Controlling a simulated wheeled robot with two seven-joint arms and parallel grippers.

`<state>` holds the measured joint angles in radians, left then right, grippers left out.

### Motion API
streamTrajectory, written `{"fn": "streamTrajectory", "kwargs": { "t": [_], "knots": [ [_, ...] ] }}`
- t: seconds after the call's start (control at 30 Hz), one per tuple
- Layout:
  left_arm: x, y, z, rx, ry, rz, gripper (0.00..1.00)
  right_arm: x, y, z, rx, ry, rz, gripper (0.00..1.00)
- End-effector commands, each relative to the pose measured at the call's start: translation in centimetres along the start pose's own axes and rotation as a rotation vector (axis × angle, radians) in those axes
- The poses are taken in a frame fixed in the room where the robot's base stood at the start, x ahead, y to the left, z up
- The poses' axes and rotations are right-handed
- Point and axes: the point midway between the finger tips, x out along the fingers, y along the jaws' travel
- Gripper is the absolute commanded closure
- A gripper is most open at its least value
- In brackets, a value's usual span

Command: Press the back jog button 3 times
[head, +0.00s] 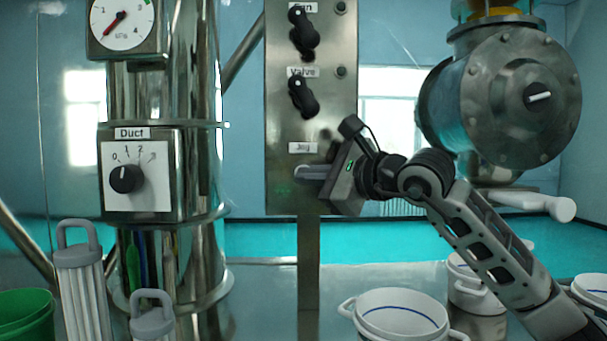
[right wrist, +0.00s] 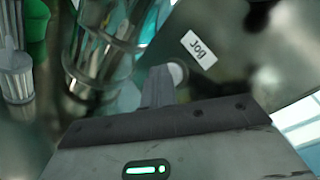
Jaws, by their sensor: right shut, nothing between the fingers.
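The metal control panel (head: 282,120) stands upright in the middle of the head view, with a "Jog" label (head: 302,147) low on it. The label also shows in the right wrist view (right wrist: 197,45). My right gripper (head: 309,172) is shut and empty, with its fingertips at the panel just below that label. In the right wrist view, a pale round button (right wrist: 179,73) shows beside the shut fingers (right wrist: 158,84), partly hidden by them. I cannot tell whether they touch it. Any other jog button is hidden by the gripper. My left gripper is not in view.
Above on the panel are the black fan knob (head: 303,30) and valve knob (head: 302,97). A duct dial (head: 126,179) and a gauge (head: 122,24) are at left. A round steel housing (head: 520,100) is at right. White pots (head: 400,312) and grey-handled filters (head: 80,290) stand below.

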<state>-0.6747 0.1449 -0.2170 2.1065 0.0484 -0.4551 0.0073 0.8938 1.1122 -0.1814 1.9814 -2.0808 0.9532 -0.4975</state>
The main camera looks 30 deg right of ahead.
Motion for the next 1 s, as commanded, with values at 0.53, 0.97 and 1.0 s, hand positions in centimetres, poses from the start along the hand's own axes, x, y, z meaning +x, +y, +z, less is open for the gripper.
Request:
{"fn": "streamTrajectory", "kwargs": {
  "t": [0.53, 0.97, 1.0],
  "knots": [
    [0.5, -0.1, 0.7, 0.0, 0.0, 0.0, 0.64, -1.0, 0.8, 0.6, -0.002, 0.0, -0.002, 1.0],
    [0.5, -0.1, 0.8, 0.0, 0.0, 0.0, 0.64, -1.4, 1.0, 0.9, -0.001, 0.0, -0.001, 1.0],
    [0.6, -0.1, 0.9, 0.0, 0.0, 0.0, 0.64, -1.5, 1.1, 1.0, -0.001, -0.001, -0.001, 1.0]
  ]
}}
